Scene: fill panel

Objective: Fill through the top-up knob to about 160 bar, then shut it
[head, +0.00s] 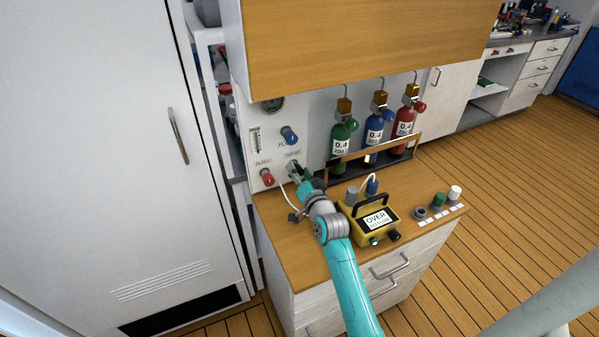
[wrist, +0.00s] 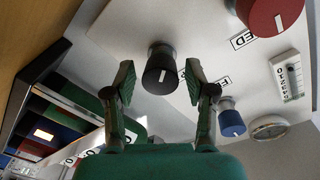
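A black knob (wrist: 160,74) with a white index line sits on the pale panel (head: 246,135), between my fingers in the wrist view. My gripper (wrist: 160,84) is open, a fingertip on each side of the knob with visible gaps. In the head view my gripper (head: 299,172) is at the panel's lower right and hides most of that knob. The round gauge (head: 272,104) is partly under the cabinet; it also shows in the wrist view (wrist: 270,127). Its needle is too small to read.
A red knob (head: 267,177) and a blue knob (head: 289,135) are close by on the panel. Green (head: 342,137), blue (head: 374,130) and red (head: 404,122) bottles stand right. A yellow meter (head: 370,222) reading OVER is on the worktop. The wooden cabinet (head: 360,40) overhangs.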

